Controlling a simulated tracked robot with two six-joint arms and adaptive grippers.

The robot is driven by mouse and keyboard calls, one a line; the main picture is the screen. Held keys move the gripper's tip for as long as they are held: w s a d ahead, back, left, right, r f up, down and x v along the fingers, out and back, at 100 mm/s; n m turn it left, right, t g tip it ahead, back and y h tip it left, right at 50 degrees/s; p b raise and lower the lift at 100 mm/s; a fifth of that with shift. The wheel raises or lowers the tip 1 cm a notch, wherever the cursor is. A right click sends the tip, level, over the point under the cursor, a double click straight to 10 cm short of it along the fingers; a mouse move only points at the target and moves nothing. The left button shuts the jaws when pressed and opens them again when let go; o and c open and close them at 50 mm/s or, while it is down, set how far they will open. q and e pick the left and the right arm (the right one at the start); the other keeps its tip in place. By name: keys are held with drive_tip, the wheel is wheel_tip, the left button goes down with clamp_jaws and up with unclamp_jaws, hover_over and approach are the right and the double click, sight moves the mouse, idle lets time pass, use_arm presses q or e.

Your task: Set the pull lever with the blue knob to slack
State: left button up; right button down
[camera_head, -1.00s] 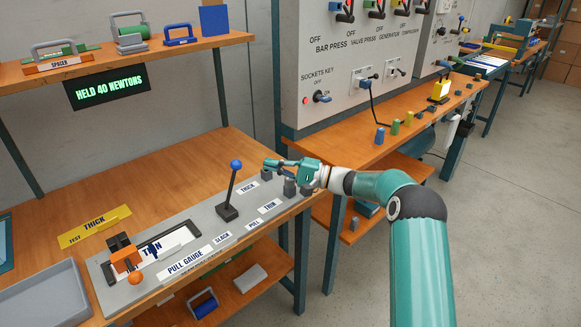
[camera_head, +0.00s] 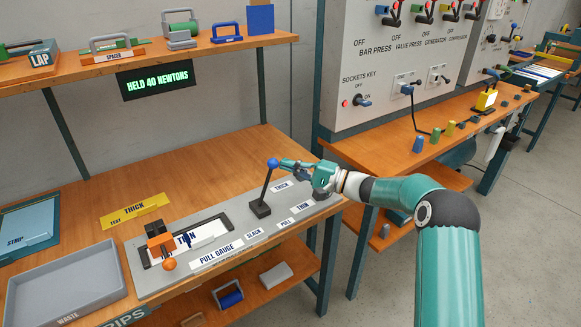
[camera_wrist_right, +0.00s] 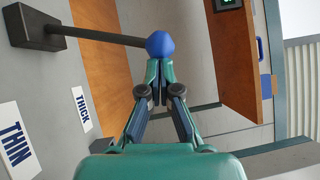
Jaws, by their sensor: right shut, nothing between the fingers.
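The pull lever (camera_head: 266,186) is a dark rod in a dark block base on the grey pull gauge plate (camera_head: 195,262), leaning a little right. Its blue knob (camera_head: 273,163) is at the top. The SLACK label (camera_head: 254,233) is nearer the plate's front edge, left of the PULL label (camera_head: 286,223). My right gripper (camera_head: 284,163) is shut and empty, its fingertips at the knob's right side. In the right wrist view the knob (camera_wrist_right: 160,45) sits just beyond the closed fingertips (camera_wrist_right: 160,69); contact is unclear. My left gripper is out of view.
An orange clamp (camera_head: 160,240) with an orange ball stands at the plate's left end. A green display (camera_head: 155,82) reads "HELD 40 NEWTONS". A grey waste tray (camera_head: 65,285) is at front left. The wooden bench behind the lever is clear.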

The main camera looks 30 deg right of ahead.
drive_tip(key=a+r+n+g+h+b, duration=0.2)
drive_tip(key=a+n+g+h+b, duration=0.1)
drive_tip(key=a+n+b, duration=0.3)
drive_tip(key=shift+s+a+r+n+h+b, duration=0.4)
drive_tip(key=shift+a+b, duration=0.85)
drive_tip(key=shift+a, duration=1.15)
drive_tip(key=shift+a+f, duration=0.1)
drive_tip(key=shift+f, duration=0.05)
drive_tip(key=w+d+r+v, duration=0.1)
drive_tip(key=w+d+v, duration=0.1)
drive_tip(key=v, duration=1.1)
drive_tip(key=shift+s+d+r, duration=0.1)
drive_tip(key=shift+d+r, duration=0.05)
